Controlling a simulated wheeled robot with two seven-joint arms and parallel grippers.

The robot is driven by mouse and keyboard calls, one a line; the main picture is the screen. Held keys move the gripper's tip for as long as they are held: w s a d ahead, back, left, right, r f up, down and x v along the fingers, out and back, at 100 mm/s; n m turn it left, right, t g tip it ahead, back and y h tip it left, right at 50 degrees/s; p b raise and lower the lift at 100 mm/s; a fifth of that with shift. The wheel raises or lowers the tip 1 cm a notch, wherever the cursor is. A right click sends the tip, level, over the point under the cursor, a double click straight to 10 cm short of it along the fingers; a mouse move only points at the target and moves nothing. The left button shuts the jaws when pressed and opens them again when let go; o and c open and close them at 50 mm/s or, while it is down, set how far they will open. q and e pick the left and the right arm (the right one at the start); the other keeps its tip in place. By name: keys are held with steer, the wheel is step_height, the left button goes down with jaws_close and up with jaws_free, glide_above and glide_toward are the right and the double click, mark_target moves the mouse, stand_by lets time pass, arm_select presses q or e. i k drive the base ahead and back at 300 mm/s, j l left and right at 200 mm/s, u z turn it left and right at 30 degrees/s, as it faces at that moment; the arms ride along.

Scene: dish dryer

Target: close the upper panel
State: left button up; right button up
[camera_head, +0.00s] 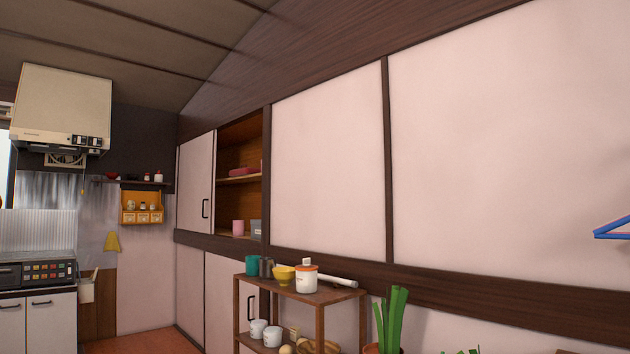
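The upper wall cupboard has a white upper panel (192,180) with a dark handle (205,208) near its right edge. To the right of this panel the cupboard is open, and its wooden inside (238,150) shows with a shelf. A pink item (242,169) lies on that shelf. A pink cup (238,227) and a grey box (256,227) stand on the cupboard floor. Neither of my grippers is in view.
A wooden rack (320,312) stands below the cupboard, bearing a teal cup (252,265), a yellow bowl (284,276) and a white canister (306,279). A green plant (391,322) is to its right. A blue hanger-like object (612,231) juts in at the right edge.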

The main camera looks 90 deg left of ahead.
mark_target(197, 156)
steer(key=u, duration=3.55)
steer(key=i+u, duration=0.1)
steer(key=i, duration=0.7)
steer(key=i+l+u, duration=0.1)
steer(key=i, duration=0.7)
steer(key=i+l+u, duration=0.1)
steer(key=i+u, duration=0.25)
steer(key=i, duration=2.35)
